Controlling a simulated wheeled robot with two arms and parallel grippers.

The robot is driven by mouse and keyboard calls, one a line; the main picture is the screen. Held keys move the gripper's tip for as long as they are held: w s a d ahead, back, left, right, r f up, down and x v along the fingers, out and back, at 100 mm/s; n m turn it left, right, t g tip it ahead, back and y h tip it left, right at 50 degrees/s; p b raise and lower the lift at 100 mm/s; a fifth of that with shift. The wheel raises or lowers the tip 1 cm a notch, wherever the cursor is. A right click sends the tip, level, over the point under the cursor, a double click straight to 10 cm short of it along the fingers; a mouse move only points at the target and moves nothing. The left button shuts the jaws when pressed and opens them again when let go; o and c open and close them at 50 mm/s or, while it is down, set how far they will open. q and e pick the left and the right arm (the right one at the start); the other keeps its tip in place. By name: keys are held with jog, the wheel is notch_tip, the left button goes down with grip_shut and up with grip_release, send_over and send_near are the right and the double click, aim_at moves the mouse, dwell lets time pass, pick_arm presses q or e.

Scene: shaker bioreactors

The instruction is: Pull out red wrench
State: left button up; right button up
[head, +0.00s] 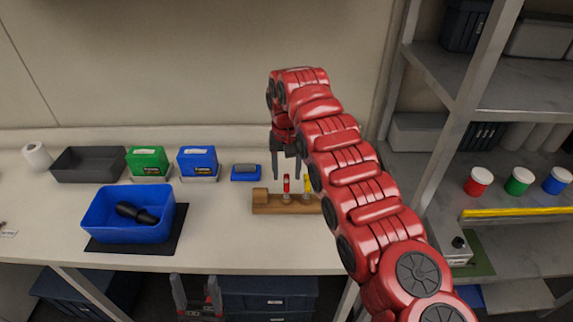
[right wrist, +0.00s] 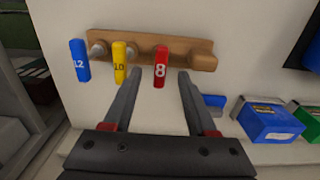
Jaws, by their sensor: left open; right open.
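The red wrench (head: 286,184), marked 8, stands in a wooden holder (head: 264,204) on the bench. In the right wrist view the red wrench (right wrist: 160,67) shows ahead of and between the fingertips, seemingly not gripped. My right gripper (head: 287,177) is open, pointing down above the holder, one finger on each side of the red wrench. The yellow wrench (right wrist: 119,62), marked 10, and the blue wrench (right wrist: 80,60), marked 12, are in the same holder. My arm hides the holder's right end in the head view. My left gripper (head: 196,290) is open, low in front of the bench.
A blue bin (head: 105,225) with a dark object sits on a black mat at left. Green (head: 147,160) and blue (head: 197,161) boxes, a grey tray (head: 70,168) and a small blue item (head: 246,176) stand along the back. Shelves (head: 480,110) with coloured jars are at right.

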aim_at(287, 181)
jog(key=shift+s+f+p, duration=0.1)
jog(key=shift+f+p, duration=0.85)
jog(key=shift+f, duration=2.65)
grip_shut()
jog(key=shift+r, duration=0.25)
jog(key=shift+r, duration=0.45)
jog(key=shift+r, duration=0.2)
jog(key=shift+r, duration=0.5)
jog(key=shift+r, duration=0.15)
